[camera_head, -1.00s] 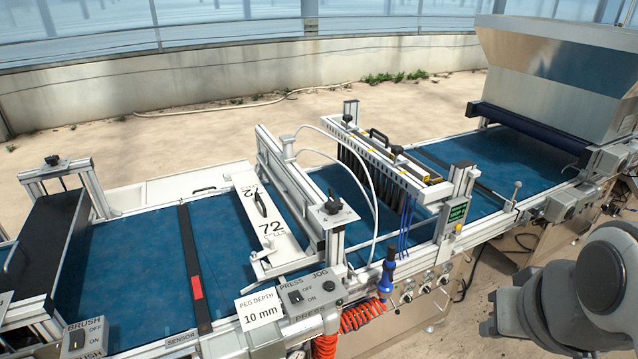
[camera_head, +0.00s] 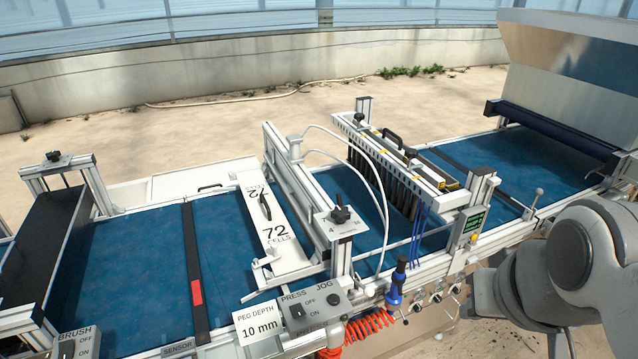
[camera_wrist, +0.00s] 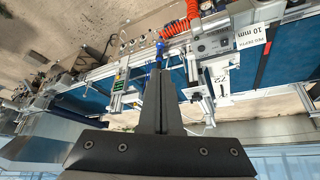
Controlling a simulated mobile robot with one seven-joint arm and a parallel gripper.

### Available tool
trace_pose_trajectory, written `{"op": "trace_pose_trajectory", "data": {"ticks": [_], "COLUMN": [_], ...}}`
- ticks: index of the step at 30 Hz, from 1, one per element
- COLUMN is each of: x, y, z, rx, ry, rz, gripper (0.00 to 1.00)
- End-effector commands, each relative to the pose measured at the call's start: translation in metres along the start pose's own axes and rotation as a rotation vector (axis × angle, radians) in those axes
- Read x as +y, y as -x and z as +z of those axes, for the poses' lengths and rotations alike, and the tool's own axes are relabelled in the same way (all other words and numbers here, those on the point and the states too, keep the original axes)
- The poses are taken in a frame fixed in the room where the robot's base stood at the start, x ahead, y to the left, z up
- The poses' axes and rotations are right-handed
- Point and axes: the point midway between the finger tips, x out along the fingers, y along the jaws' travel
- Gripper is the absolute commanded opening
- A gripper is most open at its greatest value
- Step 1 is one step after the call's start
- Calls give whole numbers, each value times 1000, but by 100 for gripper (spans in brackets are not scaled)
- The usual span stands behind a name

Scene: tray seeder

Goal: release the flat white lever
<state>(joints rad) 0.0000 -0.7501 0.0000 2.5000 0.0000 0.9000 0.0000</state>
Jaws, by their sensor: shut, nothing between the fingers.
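A white plate marked "72 CELLS" (camera_head: 275,230), with a black handle, lies across the blue belt in the head view. At its near end is a small flat white piece (camera_head: 262,272) beside a thin bar; it may be the flat white lever, but I cannot tell for sure. The plate's end also shows, upside down, in the wrist view (camera_wrist: 221,88). My gripper (camera_wrist: 157,75) is shut and empty in the wrist view, its fingers pointing towards the machine's near side. It appears apart from the machine.
A peg-press frame with a black knob (camera_head: 341,214) stands right of the plate. A blue-handled tool (camera_head: 396,285) and red coiled hose (camera_head: 370,325) hang at the near rail. A switch box (camera_head: 312,308) sits at the front. A brush unit (camera_head: 400,165) and hopper (camera_head: 570,75) stand farther right.

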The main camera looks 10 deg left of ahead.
Motion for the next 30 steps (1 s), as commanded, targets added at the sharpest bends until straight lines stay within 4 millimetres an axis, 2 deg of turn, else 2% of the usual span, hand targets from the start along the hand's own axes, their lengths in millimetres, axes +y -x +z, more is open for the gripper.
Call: {"op": "trace_pose_trajectory", "data": {"ticks": [4, 8, 14, 21, 25, 30], "x": [-2, -10, -44, -109, -155, -218], "y": [-5, -24, -79, -164, -216, -283], "z": [-4, -21, -70, -124, -142, -152], "rx": [1, 7, 26, 49, 54, 54], "ry": [-5, -30, -109, -215, -268, -332], "rz": [-4, -18, -60, -124, -163, -215], "gripper": [0, 0, 0, 0, 0, 0]}}
